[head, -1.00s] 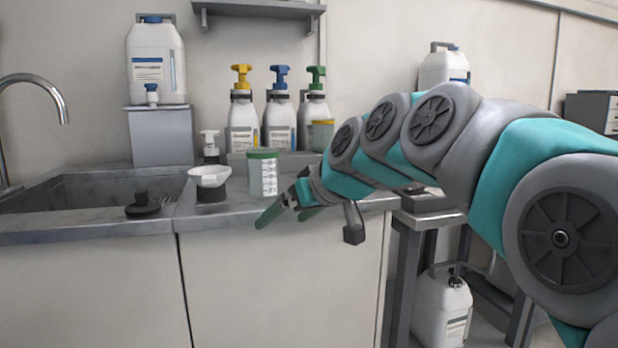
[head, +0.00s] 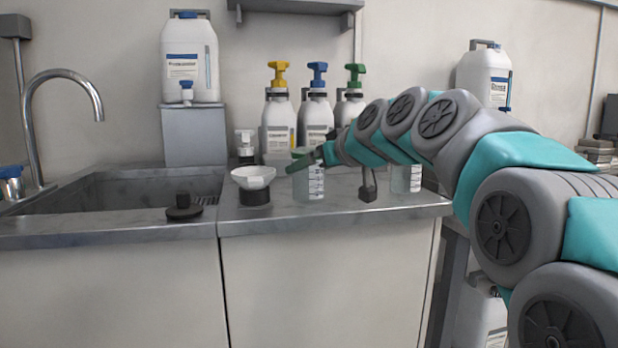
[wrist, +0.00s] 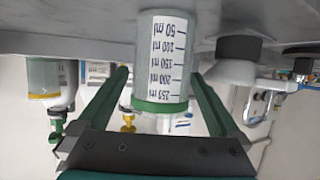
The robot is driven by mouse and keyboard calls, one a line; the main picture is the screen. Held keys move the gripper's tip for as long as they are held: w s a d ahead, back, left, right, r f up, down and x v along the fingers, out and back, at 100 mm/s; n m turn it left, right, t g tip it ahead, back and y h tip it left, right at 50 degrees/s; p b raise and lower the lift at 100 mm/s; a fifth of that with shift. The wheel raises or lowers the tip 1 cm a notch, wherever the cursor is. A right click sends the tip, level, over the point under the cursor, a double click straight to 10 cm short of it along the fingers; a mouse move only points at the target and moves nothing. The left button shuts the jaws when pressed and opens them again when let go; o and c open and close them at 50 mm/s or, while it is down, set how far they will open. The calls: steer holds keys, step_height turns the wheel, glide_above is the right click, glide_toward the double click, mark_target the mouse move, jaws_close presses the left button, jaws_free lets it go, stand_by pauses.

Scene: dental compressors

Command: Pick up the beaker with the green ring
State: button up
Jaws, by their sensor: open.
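The beaker with the green ring (wrist: 160,62) is clear with black volume marks and looks upside down in the wrist view, its green rim nearest my gripper. It appears between the two green fingers of my gripper (wrist: 159,76), with visible gaps on both sides. In the head view the beaker (head: 309,186) stands upright on the counter, its top hidden by my open gripper (head: 299,160), whose fingers are level with its rim. I cannot tell how deep the beaker sits between the fingers.
A white bowl on a black base (head: 254,184) stands close left of the beaker. Another beaker (head: 405,180) stands to the right; its yellowish ring shows in the wrist view (wrist: 44,95). Pump bottles (head: 316,118) stand behind. A sink (head: 110,195) lies left.

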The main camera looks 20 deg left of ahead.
mark_target(302, 172)
steer(key=x, duration=0.5)
steer(key=shift+s+f, duration=0.1)
steer(key=shift+f, duration=0.1)
steer(key=c, duration=1.1)
steer(key=shift+r, duration=0.1)
